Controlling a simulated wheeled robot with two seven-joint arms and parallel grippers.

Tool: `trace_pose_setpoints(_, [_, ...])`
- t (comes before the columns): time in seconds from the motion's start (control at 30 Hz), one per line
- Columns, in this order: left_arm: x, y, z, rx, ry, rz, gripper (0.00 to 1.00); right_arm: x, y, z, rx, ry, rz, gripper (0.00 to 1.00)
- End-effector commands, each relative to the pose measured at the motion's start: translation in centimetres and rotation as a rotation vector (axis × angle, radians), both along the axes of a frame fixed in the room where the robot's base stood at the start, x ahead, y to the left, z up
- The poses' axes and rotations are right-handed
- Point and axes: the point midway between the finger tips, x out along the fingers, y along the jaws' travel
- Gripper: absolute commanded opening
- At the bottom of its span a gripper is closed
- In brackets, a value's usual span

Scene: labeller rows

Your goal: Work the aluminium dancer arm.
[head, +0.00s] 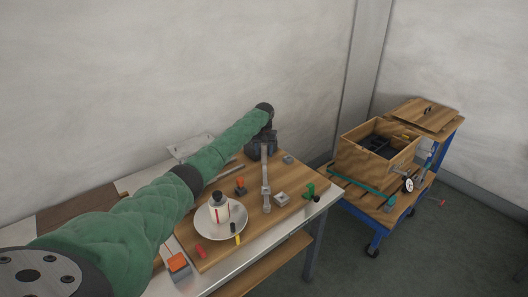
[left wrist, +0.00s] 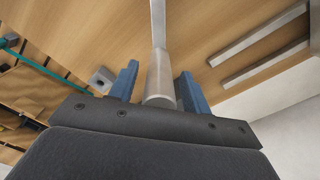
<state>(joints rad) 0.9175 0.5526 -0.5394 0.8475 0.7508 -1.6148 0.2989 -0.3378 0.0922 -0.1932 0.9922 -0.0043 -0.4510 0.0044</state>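The aluminium dancer arm (head: 265,185) is a slim grey bar on the wooden board, running from a lower fitting up to my left gripper (head: 264,143). In the left wrist view it is a thin bar (left wrist: 158,22) ending in a thicker round grey piece (left wrist: 160,78). That piece lies between the two blue fingers of my left gripper (left wrist: 158,82). The fingers look open, with a clear gap on the left side and a narrower one on the right. Whether either finger touches is hard to tell. My right gripper is not in view.
A white dish (head: 218,232) holds a white bottle (head: 219,207) with a black cap. An orange-topped block (head: 178,263) and a green part (head: 309,191) stand on the bench. A blue cart with a wooden box (head: 362,161) is at the right.

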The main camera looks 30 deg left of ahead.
Motion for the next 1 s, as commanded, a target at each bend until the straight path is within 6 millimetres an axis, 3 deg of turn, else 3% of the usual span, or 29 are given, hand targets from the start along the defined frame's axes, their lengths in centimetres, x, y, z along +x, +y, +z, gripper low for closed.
trace_pose_setpoints(0.3, [0.0, 0.0, 1.2, -0.001, -0.001, -0.001, 0.48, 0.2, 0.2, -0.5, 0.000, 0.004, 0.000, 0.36])
trace_pose_setpoints(0.4, [0.0, 0.1, 2.6, 0.000, -0.001, -0.001, 0.48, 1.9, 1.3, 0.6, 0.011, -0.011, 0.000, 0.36])
trace_pose_setpoints(0.7, [0.1, 0.0, 6.4, 0.000, -0.001, 0.000, 0.48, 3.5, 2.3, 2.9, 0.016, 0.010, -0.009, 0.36])
trace_pose_setpoints(1.0, [0.0, 0.0, 7.7, 0.000, 0.001, 0.000, 0.48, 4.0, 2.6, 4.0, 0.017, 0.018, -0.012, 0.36])
